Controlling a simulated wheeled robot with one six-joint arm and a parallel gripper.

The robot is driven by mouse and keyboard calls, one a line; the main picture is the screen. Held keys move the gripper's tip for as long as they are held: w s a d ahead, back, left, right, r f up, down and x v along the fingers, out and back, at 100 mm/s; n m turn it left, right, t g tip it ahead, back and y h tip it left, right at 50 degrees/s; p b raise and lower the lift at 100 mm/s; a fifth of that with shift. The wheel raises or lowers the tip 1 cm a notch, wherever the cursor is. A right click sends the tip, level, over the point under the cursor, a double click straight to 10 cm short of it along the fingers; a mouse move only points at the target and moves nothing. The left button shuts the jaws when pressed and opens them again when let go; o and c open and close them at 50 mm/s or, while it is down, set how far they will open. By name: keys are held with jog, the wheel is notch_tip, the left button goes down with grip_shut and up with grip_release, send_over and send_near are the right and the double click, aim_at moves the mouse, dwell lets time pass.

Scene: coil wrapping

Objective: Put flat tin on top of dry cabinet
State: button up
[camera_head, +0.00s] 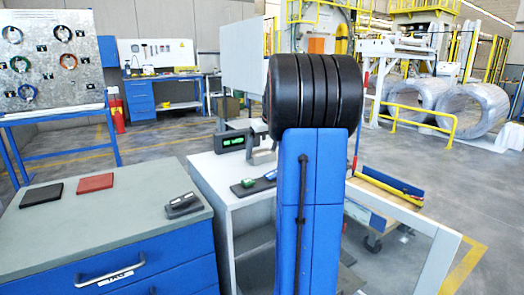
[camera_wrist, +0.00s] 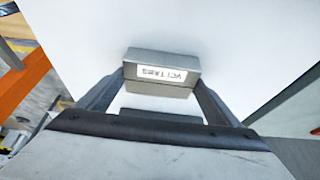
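The flat tin (camera_wrist: 160,88), a small grey box with a white label reading "VCI TABS", shows in the wrist view. My gripper (camera_wrist: 161,76) has its two dark fingers against the tin's left and right ends and appears shut on it. A plain white surface (camera_wrist: 230,35) lies behind and around the tin. I cannot tell whether the tin touches it, or whether this is the dry cabinet. In the head view my raised arm hides the gripper and the tin.
A white bench (camera_head: 208,165) carries a small green-lit display (camera_head: 232,142). On the left, a blue drawer cabinet (camera_head: 150,270) holds a black pad (camera_head: 41,194), a red pad (camera_head: 95,183) and a grey device (camera_head: 184,204). An orange bar (camera_wrist: 27,85) borders the white surface.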

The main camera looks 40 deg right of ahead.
jog(key=shift+o, duration=1.3)
jog(key=shift+r, duration=0.1)
jog(key=v, duration=1.2)
jog(key=shift+n, duration=0.7)
jog(key=s+a+f, duration=0.2)
jog(key=a, duration=0.7)
jog(key=s+a+f, duration=0.2)
jog(key=s+a, duration=0.1)
jog(key=a, duration=0.6)
jog(key=s+a+f, duration=0.2)
jog(key=s+a, duration=0.1)
jog(key=a, duration=0.5)
jog(key=shift+a+f, duration=0.35)
jog(key=shift+a, duration=0.05)
jog(key=s+a+f+n+y, duration=0.1)
jog(key=s+a+f, duration=1.3)
jog(key=s+f, duration=0.1)
jog(key=shift+s+f+t, duration=0.25)
jog(key=shift+s+t, duration=0.05)
jog(key=shift+s, duration=0.55)
